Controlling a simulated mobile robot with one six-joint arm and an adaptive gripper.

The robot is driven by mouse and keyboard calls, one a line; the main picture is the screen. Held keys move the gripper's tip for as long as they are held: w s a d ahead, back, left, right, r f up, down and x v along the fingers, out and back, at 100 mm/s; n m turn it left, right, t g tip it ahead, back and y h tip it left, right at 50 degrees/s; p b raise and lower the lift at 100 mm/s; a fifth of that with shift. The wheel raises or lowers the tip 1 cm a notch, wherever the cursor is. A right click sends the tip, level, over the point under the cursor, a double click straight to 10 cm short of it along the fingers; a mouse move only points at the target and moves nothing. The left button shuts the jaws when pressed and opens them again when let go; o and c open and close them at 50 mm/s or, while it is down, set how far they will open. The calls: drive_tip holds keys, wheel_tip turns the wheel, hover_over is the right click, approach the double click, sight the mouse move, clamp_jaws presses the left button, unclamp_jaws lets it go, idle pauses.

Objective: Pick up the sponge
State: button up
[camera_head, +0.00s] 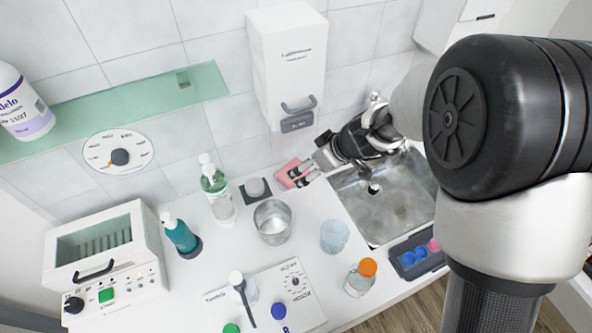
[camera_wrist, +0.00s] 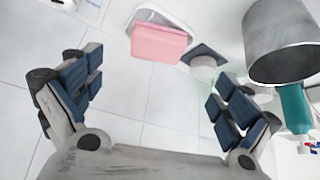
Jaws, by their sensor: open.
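The pink sponge (camera_head: 284,171) is at the back of the white counter, left of the sink, partly hidden by my gripper (camera_head: 302,176). In the wrist view the sponge (camera_wrist: 160,43) shows as a pink block resting on a small white dish (camera_wrist: 152,13). My gripper (camera_wrist: 157,92) is open and empty, its two blue-padded fingers spread wide. The sponge lies beyond the fingertips, in the gap between them from side to side. No finger touches it in the wrist view.
A metal beaker (camera_head: 273,222) and a dark square pad with a grey round object (camera_head: 257,187) stand close left of the sponge. The metal sink (camera_head: 385,205) is to the right. A white wall dispenser (camera_head: 287,65) hangs above. A green soap bottle (camera_head: 215,187) stands further left.

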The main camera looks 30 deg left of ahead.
drive_tip(key=x, duration=0.5)
drive_tip(key=shift+f+b, duration=0.15)
drive_tip(key=shift+b, duration=0.15)
drive_tip(key=shift+w+x, duration=0.1)
drive_tip(key=shift+x, duration=1.25)
drive_tip(key=shift+w+x, duration=0.15)
drive_tip(key=shift+x, duration=1.2)
drive_tip(key=shift+a, duration=0.1)
drive_tip(key=c, duration=0.9)
drive_tip(key=shift+r, duration=0.3)
